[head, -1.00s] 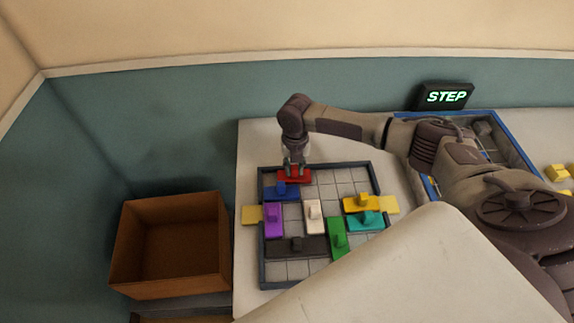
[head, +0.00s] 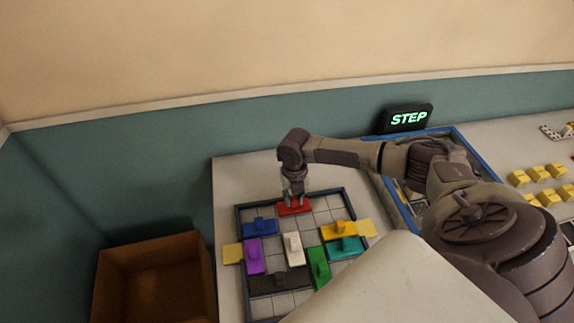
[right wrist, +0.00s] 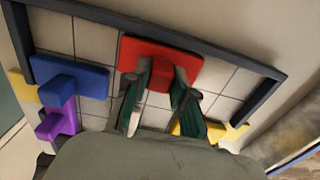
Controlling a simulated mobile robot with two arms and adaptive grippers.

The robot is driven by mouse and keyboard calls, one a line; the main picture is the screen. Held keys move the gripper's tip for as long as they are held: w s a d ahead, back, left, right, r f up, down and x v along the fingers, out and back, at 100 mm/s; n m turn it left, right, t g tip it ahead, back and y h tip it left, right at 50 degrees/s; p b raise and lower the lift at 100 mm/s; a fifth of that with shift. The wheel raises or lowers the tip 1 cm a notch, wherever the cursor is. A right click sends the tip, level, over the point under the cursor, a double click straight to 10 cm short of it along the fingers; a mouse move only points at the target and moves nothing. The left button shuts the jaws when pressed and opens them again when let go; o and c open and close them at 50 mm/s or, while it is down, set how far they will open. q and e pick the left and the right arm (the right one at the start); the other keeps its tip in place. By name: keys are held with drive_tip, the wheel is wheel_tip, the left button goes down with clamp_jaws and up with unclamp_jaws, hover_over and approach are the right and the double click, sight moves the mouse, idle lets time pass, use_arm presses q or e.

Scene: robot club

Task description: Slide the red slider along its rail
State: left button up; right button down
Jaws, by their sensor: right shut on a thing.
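The red slider (head: 294,206) lies flat in the far row of a dark-framed, grey-tiled board (head: 328,205), against the far wall. In the right wrist view the red slider (right wrist: 187,62) has tiles free on both sides. My right gripper (head: 293,193) reaches down onto it from above. In the right wrist view the fingers of my right gripper (right wrist: 162,75) are shut on the slider's raised knob, which they partly hide. My left gripper is not in view.
A blue slider (head: 260,228) sits left and nearer; purple (head: 254,257), cream (head: 294,250), green (head: 318,268), yellow (head: 337,231) and teal (head: 345,248) sliders fill other tiles. A brown box (head: 110,268) stands left. A blue-edged tray (head: 382,182) and lit STEP sign (head: 409,119) are behind.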

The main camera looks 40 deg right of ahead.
drive_tip(key=shift+s+d+p, duration=0.1)
drive_tip(key=shift+s+d, duration=0.3)
drive_tip(key=shift+d, duration=0.4)
drive_tip(key=shift+s+d+p, duration=0.15)
drive_tip(key=shift+s+d, duration=0.2)
drive_tip(key=shift+d, duration=0.5)
drive_tip(key=shift+s+d+p, duration=0.1)
drive_tip(key=shift+s+d, duration=0.3)
drive_tip(key=shift+d, duration=0.4)
drive_tip(key=c, duration=1.2)
unclamp_jaws()
drive_tip(key=shift+c, duration=0.2)
wheel_tip(320, 180, up, 7)
drive_tip(key=p, duration=0.6)
